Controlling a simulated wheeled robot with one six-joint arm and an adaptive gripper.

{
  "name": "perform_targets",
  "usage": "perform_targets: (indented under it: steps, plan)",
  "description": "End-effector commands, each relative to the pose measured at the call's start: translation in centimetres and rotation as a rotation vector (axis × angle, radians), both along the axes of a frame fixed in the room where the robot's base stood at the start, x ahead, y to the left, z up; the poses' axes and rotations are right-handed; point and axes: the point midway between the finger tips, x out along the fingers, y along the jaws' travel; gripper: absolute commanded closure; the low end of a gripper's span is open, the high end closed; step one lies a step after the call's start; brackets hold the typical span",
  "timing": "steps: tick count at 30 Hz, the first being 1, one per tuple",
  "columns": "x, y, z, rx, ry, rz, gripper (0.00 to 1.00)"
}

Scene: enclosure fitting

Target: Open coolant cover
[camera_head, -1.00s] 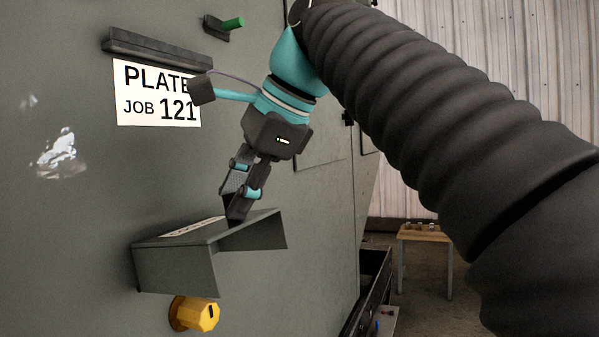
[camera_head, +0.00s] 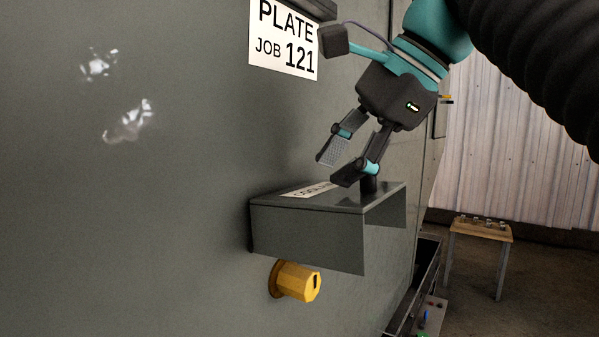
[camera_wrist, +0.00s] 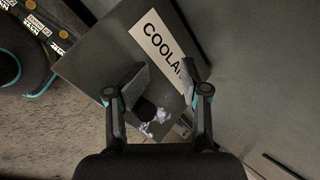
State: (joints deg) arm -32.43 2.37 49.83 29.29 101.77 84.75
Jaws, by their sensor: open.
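The coolant cover (camera_head: 310,232) is a grey box-shaped hood standing out from the wall of a big grey cabinet. Its top carries a white label, which reads "COOLA…" in the wrist view (camera_wrist: 163,45). A short dark post (camera_head: 369,186) stands on the top near the outer edge. In the wrist view, the dark round post (camera_wrist: 146,110) shows between the open fingers, closer to the left one. Part of the label is hidden by a finger.
A yellow knob (camera_head: 297,282) sits on the cabinet just below the cover. A "PLATE JOB 121" sign (camera_head: 284,40) is above, under a dark ledge. A wooden table (camera_head: 481,231) with small items stands at the back right.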

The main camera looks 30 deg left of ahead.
Motion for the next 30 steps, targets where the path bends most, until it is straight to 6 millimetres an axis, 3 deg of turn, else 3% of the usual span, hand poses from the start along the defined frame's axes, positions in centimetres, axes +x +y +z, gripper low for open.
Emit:
perform_targets:
  steps: [3, 12, 18, 30]
  plan:
    - [0.3, -0.9, 0.5, 0.003, -0.013, -0.017, 0.55]
    - [0.8, 1.4, -0.2, -0.021, -0.014, -0.022, 0.55]
    - [0.7, 1.9, -0.3, -0.024, -0.012, -0.017, 0.55]
    - [0.0, -0.5, 2.5, -0.015, -0.017, -0.021, 0.55]
